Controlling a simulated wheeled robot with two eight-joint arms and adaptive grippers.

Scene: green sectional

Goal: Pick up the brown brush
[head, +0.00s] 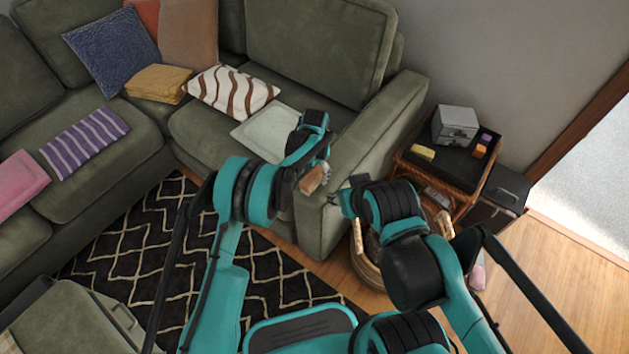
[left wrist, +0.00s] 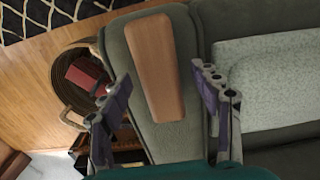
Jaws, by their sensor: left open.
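The brown brush (left wrist: 155,62) has a long wooden back and lies on the green sofa armrest (left wrist: 178,140). In the left wrist view it is between the two spread fingers of my left gripper (left wrist: 162,74), with a gap on each side. In the head view the brush (head: 312,180) shows by the front end of the armrest, just below my left gripper (head: 318,152), whose fingers are mostly hidden there. My right gripper (head: 338,199) is close by, to the right of the brush and lower; its jaws are too small to read.
A light folded cloth (head: 265,131) lies on the seat beside the armrest. Right of the sofa are a side table (head: 455,172) with a grey box (head: 455,125), and a round basket (head: 368,262) on the floor. Pillows lie further left. A black patterned rug (head: 130,235) covers the floor.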

